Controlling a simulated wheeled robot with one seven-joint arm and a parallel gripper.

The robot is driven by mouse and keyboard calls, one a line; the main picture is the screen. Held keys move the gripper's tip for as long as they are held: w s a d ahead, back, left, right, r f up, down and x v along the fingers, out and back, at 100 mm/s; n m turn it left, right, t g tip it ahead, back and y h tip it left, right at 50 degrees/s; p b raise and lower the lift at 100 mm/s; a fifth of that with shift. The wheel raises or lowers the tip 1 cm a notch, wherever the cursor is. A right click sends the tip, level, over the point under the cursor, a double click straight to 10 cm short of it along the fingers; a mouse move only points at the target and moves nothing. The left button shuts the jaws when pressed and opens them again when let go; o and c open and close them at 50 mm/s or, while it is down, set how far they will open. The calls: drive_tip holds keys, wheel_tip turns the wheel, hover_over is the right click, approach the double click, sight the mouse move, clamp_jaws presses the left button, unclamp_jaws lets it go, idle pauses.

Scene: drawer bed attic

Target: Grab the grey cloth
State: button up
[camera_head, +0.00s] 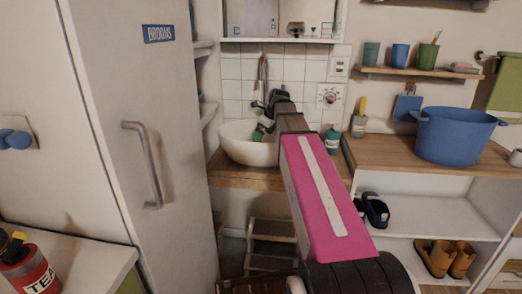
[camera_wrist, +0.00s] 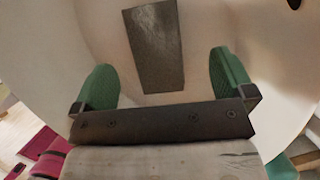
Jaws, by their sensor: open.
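The grey cloth (camera_wrist: 156,40) lies inside a pale round basin (camera_wrist: 280,60) in the wrist view, a dark flat rectangle on the basin's inner surface. My gripper (camera_wrist: 161,75) has its two green fingers spread apart, one on each side of the cloth's near end, with nothing held. I cannot tell how far the fingertips are above the cloth. In the head view my gripper (camera_head: 262,126) reaches over the white basin (camera_head: 248,148), and the cloth is hidden there.
A tap (camera_head: 262,70) rises behind the basin. A green soap bottle (camera_head: 332,139) stands to its right. A large blue pot (camera_head: 455,135) sits on the wooden counter (camera_head: 385,152). A tall white cabinet (camera_head: 120,90) stands close on the left.

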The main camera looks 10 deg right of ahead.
drive_tip(key=shift+s+a+x, duration=0.15)
drive_tip(key=shift+x, duration=1.55)
drive_tip(key=shift+s+a+x, duration=0.1)
drive_tip(key=shift+x, duration=1.6)
drive_tip(key=c, duration=1)
drive_tip(key=shift+r, duration=0.2)
drive_tip(key=shift+c, duration=0.2)
